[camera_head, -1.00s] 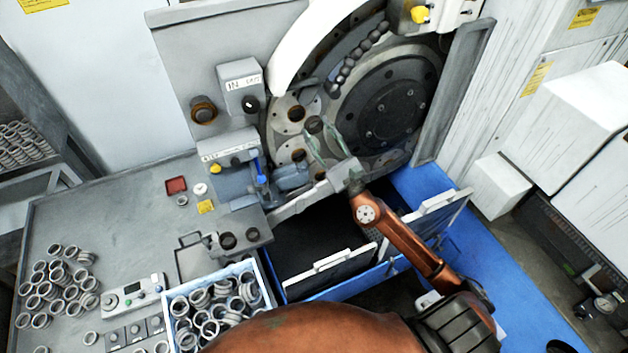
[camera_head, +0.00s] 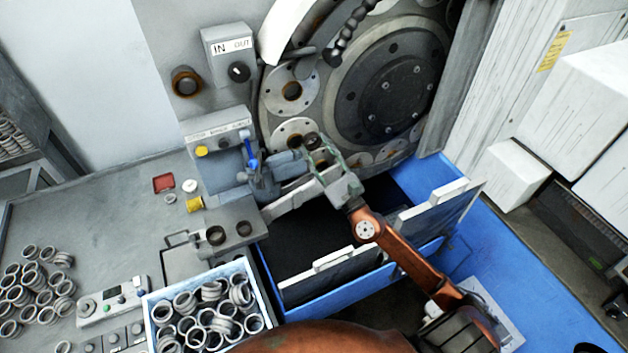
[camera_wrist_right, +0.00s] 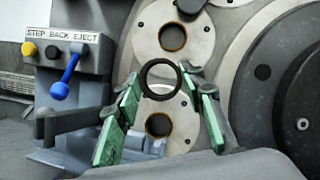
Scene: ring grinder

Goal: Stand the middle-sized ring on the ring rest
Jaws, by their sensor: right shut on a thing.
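My right gripper (camera_head: 322,152) reaches up to the front of the grinder. It is shut on a dark ring (camera_head: 312,141), which it holds in front of the round workpiece plates. In the right wrist view, the ring (camera_wrist_right: 160,77) stands upright between the green fingers (camera_wrist_right: 164,98), seen face-on. A plate with a brown-rimmed hole (camera_wrist_right: 159,124) shows behind and below it. I cannot tell the ring's size class from these views. I cannot tell for certain which part is the ring rest. Two dark rings (camera_head: 216,236) sit on a grey block at the left. My left gripper is out of view.
A blue-rimmed bin of rings (camera_head: 255,283) stands at the lower left, with loose rings (camera_head: 35,285) and a control box (camera_head: 112,302) beside it. A lever block with a blue handle (camera_head: 248,150) is close left of my gripper. Blue open trough (camera_head: 330,300) lies below.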

